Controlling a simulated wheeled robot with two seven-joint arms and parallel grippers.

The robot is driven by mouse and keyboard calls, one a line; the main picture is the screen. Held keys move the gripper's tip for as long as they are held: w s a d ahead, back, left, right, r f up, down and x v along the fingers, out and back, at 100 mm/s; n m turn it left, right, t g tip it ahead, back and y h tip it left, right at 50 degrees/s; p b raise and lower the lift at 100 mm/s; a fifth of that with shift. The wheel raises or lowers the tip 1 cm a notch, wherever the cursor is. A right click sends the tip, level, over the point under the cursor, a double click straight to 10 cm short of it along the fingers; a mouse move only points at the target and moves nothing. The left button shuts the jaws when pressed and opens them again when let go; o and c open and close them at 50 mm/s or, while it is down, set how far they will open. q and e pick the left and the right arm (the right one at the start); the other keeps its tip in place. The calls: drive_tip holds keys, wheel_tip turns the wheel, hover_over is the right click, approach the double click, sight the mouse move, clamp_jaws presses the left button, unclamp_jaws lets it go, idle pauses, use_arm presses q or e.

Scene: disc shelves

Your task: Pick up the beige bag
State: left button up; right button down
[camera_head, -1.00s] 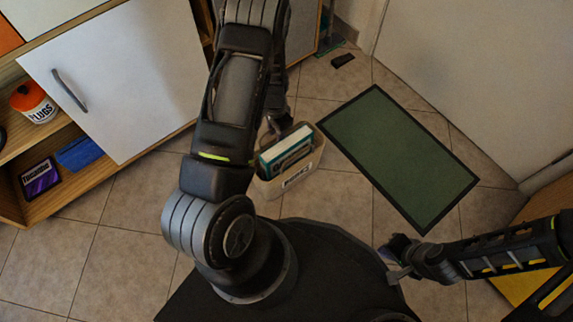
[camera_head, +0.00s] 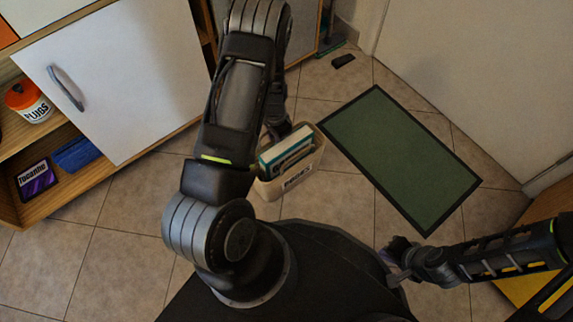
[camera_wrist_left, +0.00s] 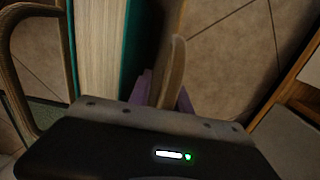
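The beige bag (camera_head: 272,188) is in front of my base in the head view, with a dark-lettered label and a teal-covered book (camera_head: 286,152) inside. My left arm hides part of it. In the left wrist view, the purple fingertips of my left gripper (camera_wrist_left: 165,92) sit close on both sides of a beige strip of the bag (camera_wrist_left: 175,65) and appear shut on it. The book's pages and teal cover stand beside the fingers. My right gripper (camera_head: 393,262) is low at the right, away from the bag; its fingers are too small to judge.
A green mat with a black border (camera_head: 400,155) lies right of the bag. A white-doored cabinet (camera_head: 125,75) with open shelves stands at left, holding an orange-lidded jar (camera_head: 28,102). A small dark object (camera_head: 343,61) lies on the floor. Tiled floor at lower left is clear.

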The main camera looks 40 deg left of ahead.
use_arm(q)
clamp_jaws()
drive_tip(key=shift+r, duration=0.1)
idle(1.0)
